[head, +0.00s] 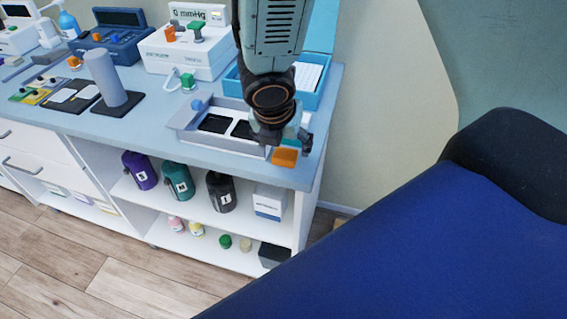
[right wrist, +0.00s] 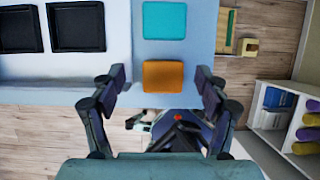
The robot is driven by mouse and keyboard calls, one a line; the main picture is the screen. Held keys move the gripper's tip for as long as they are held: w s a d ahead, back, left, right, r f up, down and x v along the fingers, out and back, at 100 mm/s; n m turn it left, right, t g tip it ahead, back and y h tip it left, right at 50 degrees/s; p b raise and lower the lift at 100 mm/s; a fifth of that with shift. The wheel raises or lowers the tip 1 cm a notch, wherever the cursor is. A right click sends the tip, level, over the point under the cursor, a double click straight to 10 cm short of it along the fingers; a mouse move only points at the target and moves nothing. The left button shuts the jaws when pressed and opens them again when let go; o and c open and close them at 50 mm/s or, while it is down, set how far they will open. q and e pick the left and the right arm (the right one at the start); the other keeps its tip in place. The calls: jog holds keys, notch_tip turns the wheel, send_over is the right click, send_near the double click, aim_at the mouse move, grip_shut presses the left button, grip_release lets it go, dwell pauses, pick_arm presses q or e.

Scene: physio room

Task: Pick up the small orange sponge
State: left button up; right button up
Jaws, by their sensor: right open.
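The small orange sponge (head: 284,157) lies flat near the front right corner of the light blue counter top. In the right wrist view the orange sponge (right wrist: 163,75) shows whole, between the two fingers and apart from both. My right gripper (head: 282,140) is over that corner, its arm coming down from the top of the head view. In the right wrist view my right gripper (right wrist: 161,80) is open and empty, one finger on each side of the sponge. My left gripper is not in view.
A teal block (right wrist: 164,20) lies close to the sponge. A grey tray (head: 184,122) with black pads stands left of my gripper, and a blue tray (head: 312,96) behind it. The counter's front edge (head: 240,172) is close to the sponge. A blue couch (head: 440,240) fills the right.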

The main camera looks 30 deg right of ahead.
aim_at(286, 151)
jog(key=shift+d+f, duration=0.2)
jog(key=shift+f, duration=0.4)
jog(key=shift+w+d+f+b, duration=0.2)
jog(key=shift+d+f+b, duration=0.05)
jog(key=shift+d+b, duration=0.15)
jog(key=shift+s+a+r, duration=0.1)
jog(key=shift+a+r, duration=0.1)
jog(key=shift+a, duration=0.05)
jog(key=shift+c, duration=0.5)
jog(key=shift+d+f, duration=0.1)
jog(key=shift+d, duration=0.1)
jog(key=c, duration=0.6)
jog(key=shift+a, duration=0.15)
jog(key=c, duration=0.3)
jog(key=shift+c, duration=0.2)
notch_tip(286, 151, up, 10)
jog(key=p, duration=0.7)
jog(key=shift+p, duration=0.4)
